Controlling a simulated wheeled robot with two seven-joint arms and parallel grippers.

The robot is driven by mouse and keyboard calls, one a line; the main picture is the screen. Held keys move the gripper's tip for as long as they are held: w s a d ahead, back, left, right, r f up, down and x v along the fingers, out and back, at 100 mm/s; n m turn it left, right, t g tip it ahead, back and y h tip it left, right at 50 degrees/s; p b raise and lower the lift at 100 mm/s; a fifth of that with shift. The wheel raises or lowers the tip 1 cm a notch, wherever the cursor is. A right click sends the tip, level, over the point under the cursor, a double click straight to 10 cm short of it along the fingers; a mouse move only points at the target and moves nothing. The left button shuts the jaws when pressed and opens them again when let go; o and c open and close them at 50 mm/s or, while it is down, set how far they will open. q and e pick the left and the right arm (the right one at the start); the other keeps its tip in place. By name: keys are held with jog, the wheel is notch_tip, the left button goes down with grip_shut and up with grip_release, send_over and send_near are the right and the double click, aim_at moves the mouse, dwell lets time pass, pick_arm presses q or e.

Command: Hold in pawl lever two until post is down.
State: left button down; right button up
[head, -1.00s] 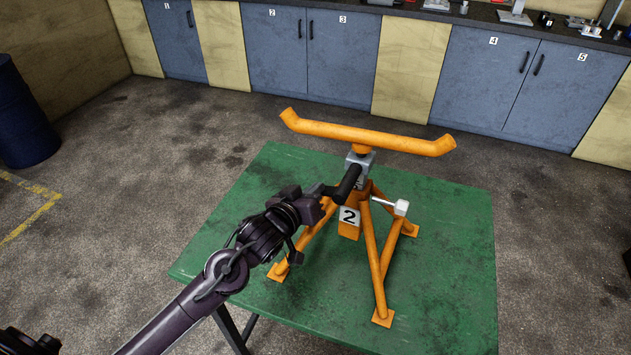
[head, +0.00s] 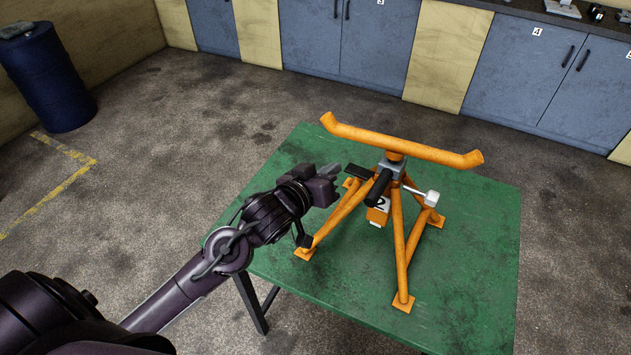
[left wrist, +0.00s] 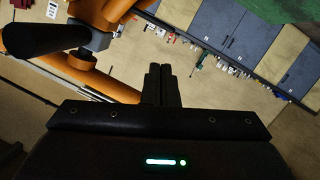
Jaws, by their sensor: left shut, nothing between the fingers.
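A tag marked 2 (head: 381,203) is below the grip. My left gripper (head: 330,169) is shut and empty, left of the paddle and apparently apart from it. In the left wrist view its fingers (left wrist: 162,85) are together, with the black grip (left wrist: 40,38) at upper left.
A pale block-ended rod (head: 430,197) sticks out at the jack's right. Blue cabinets (head: 520,70) line the back wall. A blue drum (head: 47,75) stands far left. The table's left front and right side are clear.

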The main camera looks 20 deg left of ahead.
pick_arm(q)
jog(key=b+v, duration=0.1)
jog(key=v, duration=0.3)
jog(key=shift+s+r, duration=0.1)
jog(key=shift+s, duration=0.2)
